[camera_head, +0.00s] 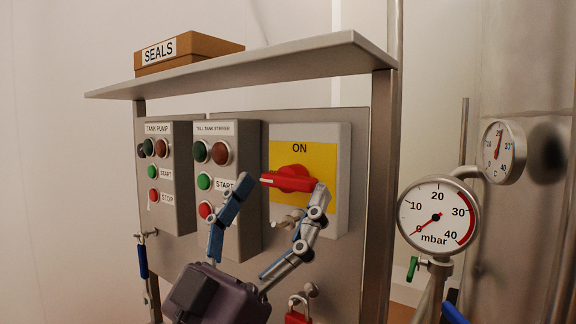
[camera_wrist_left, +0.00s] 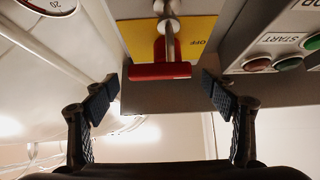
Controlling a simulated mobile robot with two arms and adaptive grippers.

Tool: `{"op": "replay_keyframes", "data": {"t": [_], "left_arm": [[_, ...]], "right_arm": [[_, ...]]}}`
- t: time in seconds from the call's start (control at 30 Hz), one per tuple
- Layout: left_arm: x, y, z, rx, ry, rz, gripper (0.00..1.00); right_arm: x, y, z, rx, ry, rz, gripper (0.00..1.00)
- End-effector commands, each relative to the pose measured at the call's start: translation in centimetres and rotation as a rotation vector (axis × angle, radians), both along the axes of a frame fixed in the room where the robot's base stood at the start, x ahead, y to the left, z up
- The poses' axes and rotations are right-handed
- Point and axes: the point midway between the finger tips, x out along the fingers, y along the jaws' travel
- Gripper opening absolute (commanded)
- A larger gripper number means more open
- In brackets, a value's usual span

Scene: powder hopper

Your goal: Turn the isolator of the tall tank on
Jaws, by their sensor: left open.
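The isolator's red handle (camera_head: 290,180) lies about level across a yellow plate (camera_head: 328,160) marked ON at its top, on a grey box. In the left wrist view the red handle (camera_wrist_left: 160,72) shows in front of the yellow plate (camera_wrist_left: 200,32), where OFF can be read upside down. My left gripper (camera_head: 281,190) is open in front of the isolator. Its fingers (camera_wrist_left: 161,87) stand apart on either side of the handle, with gaps to it in the wrist view. One finger covers part of the handle's right end in the head view. My right gripper is not in view.
Left are the TALL TANK STIRRER box (camera_head: 250,150) and TANK PUMP box (camera_head: 182,165) with buttons. A shelf (camera_head: 260,66) bearing a SEALS box (camera_head: 190,50) overhangs them. A red padlock (camera_head: 298,316) hangs below. A mbar gauge (camera_head: 437,217) stands right.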

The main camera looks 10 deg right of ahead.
Motion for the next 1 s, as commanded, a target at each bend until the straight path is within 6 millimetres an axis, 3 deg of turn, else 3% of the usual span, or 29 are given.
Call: {"op": "replay_keyframes", "data": {"t": [0.2, 0.53, 0.9, 1.0], "left_arm": [[1.2, -1.2, 1.8, 0.000, 0.000, 0.000, 0.78], [1.4, -1.4, 1.9, 0.000, 0.001, 0.001, 0.76], [1.4, -1.3, 1.9, 0.000, 0.001, 0.001, 0.36], [1.4, -1.3, 1.9, 0.002, 0.000, 0.001, 0.35]], "right_arm": [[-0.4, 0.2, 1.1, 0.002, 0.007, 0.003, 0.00], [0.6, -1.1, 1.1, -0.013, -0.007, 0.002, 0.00], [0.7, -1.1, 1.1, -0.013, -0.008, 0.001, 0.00], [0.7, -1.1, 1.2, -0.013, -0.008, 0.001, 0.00]]}}
